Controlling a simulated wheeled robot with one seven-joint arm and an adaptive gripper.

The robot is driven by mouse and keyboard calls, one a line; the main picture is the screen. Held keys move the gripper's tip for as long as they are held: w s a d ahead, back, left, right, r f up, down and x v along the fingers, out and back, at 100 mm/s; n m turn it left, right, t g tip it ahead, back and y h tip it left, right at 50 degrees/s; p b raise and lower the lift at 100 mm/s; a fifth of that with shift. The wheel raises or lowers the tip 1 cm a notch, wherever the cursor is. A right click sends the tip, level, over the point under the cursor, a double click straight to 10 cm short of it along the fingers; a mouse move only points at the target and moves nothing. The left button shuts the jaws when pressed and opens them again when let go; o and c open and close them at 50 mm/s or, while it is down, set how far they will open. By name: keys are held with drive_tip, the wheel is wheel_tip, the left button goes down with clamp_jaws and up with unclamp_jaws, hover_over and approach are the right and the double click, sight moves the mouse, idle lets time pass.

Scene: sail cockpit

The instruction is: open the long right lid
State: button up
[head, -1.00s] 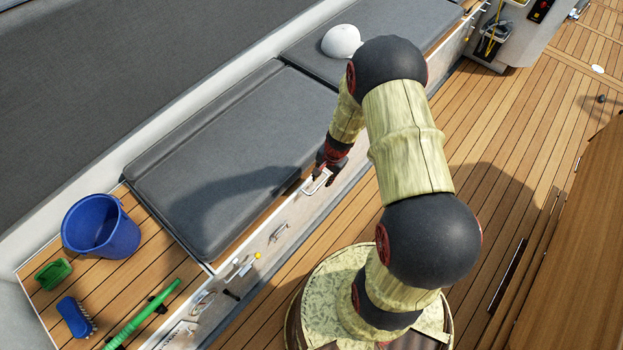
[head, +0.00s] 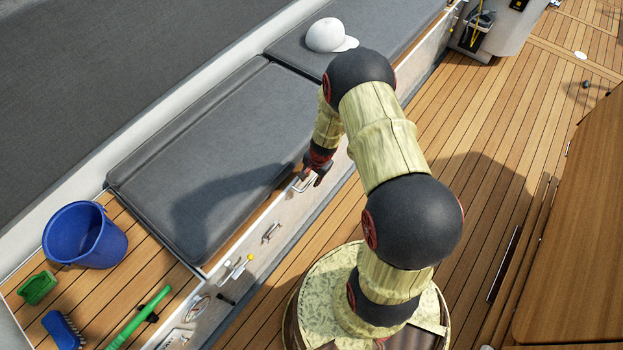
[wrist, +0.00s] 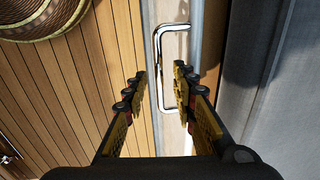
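The long bench lid carries a grey cushion (head: 205,150) and lies flat. A silver bar handle (head: 304,184) sits at its front edge. In the wrist view the handle (wrist: 158,75) stands upright in the picture, beside a pale edge strip. My gripper (head: 315,170) is at the handle. In the wrist view my gripper (wrist: 161,74) is open, with one finger on each side of the handle's long bar. Nothing is clamped, and I cannot tell whether either finger touches the bar.
A second cushion (head: 375,25) with a white cap (head: 330,35) lies behind. A blue bucket (head: 85,235), green scoop (head: 37,288), blue brush (head: 63,330) and green-handled tool (head: 140,318) are at the left. Another latch (head: 271,232) is on the bench front.

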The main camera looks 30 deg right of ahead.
drive_tip(key=shift+c, duration=0.7)
clamp_jaws()
